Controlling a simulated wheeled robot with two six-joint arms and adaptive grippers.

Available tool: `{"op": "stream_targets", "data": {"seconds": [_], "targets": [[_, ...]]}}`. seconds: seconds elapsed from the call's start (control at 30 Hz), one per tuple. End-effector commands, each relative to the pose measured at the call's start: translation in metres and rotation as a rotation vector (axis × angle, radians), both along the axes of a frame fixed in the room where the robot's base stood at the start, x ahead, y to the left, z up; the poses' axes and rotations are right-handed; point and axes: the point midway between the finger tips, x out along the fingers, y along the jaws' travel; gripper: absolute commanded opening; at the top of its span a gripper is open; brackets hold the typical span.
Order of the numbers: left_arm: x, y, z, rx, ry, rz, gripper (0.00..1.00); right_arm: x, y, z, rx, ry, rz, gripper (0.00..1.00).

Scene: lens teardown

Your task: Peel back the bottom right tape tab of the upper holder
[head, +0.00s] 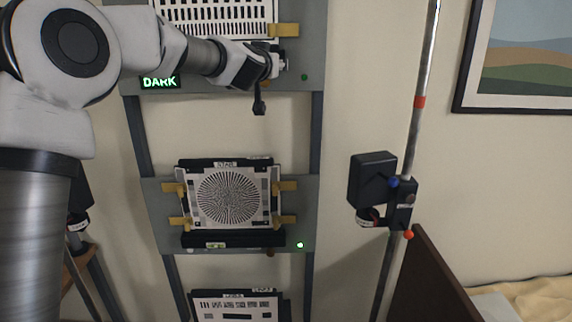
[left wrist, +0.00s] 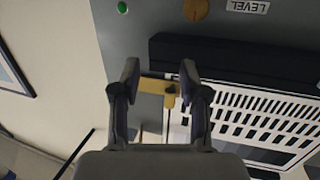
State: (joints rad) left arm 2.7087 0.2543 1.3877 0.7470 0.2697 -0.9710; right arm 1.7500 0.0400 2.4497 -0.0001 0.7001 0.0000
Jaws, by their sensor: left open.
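The upper holder (head: 312,50) is a grey wall panel with a white slotted chart (head: 215,18). The chart also shows in the left wrist view (left wrist: 262,112), below a black bar. The bottom right tape tab (left wrist: 152,86) is a yellow strip at the chart's edge, with a small dark piece at one end. My left gripper (left wrist: 160,78) is open, its fingers on either side of this tab; I cannot tell whether they touch it. My right gripper is not in view.
A middle holder (head: 305,212) carries a round radial chart (head: 228,197) with several yellow tabs. Another chart (head: 236,306) is below. A metal pole (head: 418,130) with a black box (head: 372,178) stands right. A lit DARK sign (head: 160,82) is under my arm.

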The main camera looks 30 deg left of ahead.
Motion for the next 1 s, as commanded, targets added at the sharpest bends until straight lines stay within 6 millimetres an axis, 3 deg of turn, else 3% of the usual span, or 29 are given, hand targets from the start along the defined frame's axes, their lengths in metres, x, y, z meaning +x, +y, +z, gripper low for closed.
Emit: {"op": "stream_targets", "data": {"seconds": [0.47,1.0], "targets": [[0.010,-0.020,-0.112,-0.002,0.155,-0.010,0.44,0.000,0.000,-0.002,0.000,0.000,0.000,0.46],[-0.001,-0.041,-0.233,-0.005,0.324,-0.025,0.44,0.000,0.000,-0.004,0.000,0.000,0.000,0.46]]}}
